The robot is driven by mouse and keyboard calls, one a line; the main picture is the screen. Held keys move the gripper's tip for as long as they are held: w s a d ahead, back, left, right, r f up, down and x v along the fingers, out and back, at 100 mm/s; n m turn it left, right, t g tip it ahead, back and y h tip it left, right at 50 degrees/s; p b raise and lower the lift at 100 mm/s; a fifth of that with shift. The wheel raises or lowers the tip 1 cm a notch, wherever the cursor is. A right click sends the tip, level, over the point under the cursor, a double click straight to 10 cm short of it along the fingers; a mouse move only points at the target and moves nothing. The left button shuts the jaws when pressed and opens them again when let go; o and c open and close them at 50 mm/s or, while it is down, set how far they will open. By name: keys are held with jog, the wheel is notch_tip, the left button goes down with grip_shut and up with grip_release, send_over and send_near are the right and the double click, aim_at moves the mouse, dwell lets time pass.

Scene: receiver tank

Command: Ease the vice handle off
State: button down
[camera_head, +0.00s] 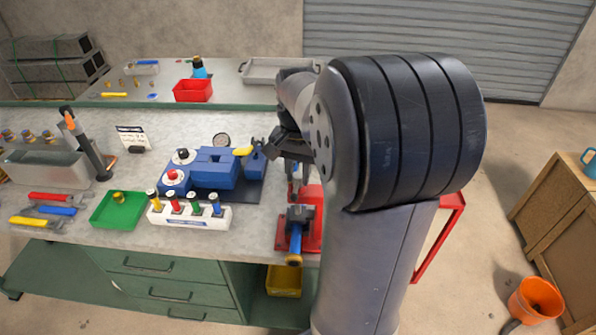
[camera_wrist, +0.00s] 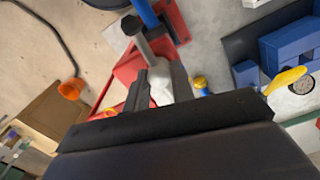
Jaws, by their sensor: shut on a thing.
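The red vice (camera_head: 284,236) stands at the right front of the bench, with a grey jaw block and a blue bar with a brass-coloured end (camera_head: 294,260). Its red body also shows in the wrist view (camera_wrist: 176,24). A grey bar with a round knob, which I take as the vice handle (camera_wrist: 138,42), runs down to my gripper (camera_wrist: 160,84). The fingers are shut around it, and a pale part shows between them. In the head view my gripper (camera_head: 293,172) is above the vice, partly hidden by my arm. How far the handle is seated is hidden.
Left of the vice are a blue machine (camera_head: 214,168) with a yellow lever (camera_head: 242,151), a white rack (camera_head: 190,216) of coloured pieces and a green tray (camera_head: 117,210). A yellow bin (camera_head: 284,280) is below the bench edge. An orange bucket (camera_head: 536,300) stands on the floor.

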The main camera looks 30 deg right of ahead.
aim_at(298, 174)
jog(key=c, duration=1.2)
grip_release()
notch_tip(298, 174, up, 11)
jog(key=shift+f, duration=0.15)
notch_tip(298, 174, down, 11)
jog(key=shift+r, duration=0.1)
dwell(0.4)
